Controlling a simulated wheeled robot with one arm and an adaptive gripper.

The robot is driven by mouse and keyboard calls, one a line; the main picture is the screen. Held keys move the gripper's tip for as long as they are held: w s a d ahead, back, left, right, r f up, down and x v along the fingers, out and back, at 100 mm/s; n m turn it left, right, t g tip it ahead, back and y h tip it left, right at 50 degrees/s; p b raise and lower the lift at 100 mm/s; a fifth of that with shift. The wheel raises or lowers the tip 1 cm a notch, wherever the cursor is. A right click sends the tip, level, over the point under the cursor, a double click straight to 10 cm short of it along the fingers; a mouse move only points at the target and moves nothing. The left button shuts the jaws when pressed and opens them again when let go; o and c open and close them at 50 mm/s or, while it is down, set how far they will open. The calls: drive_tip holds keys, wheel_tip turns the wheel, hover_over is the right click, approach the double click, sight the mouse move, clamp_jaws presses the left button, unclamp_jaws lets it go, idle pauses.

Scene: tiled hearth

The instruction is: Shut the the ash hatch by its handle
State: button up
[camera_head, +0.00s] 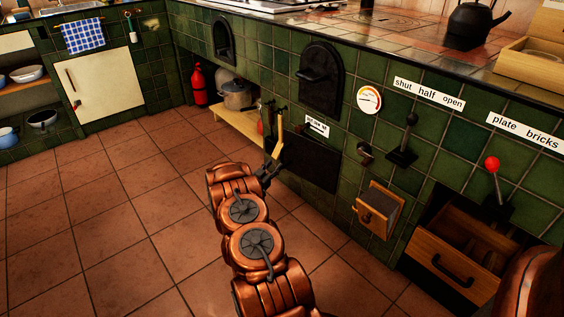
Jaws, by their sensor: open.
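A dark panel (312,165) sits low in the green tiled front, under a small white label (317,126) that I cannot read clearly. It may be the ash hatch; its handle and how far it stands open I cannot make out. My gripper (271,166) is open at the end of my copper arm, just left of the dark panel. The fingers are small and dark against it, so I cannot tell whether they touch anything.
A wooden flap (378,209) tilts out, and a wooden drawer (460,252) stands open to its right. A red-knobbed lever (493,164) is above the drawer. A low bench with a pot (237,95) and a red extinguisher (199,85) stand behind. The left floor is clear.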

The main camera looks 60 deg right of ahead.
sight(282, 157)
drive_tip(key=d+b, duration=0.1)
drive_tip(key=d, duration=0.3)
drive_tip(key=d+b, duration=0.1)
drive_tip(key=d, duration=0.1)
drive_tip(key=shift+w+d+f+b, duration=0.1)
drive_tip(key=shift+w+d+b, duration=0.2)
drive_tip(key=shift+d, duration=0.5)
clamp_jaws()
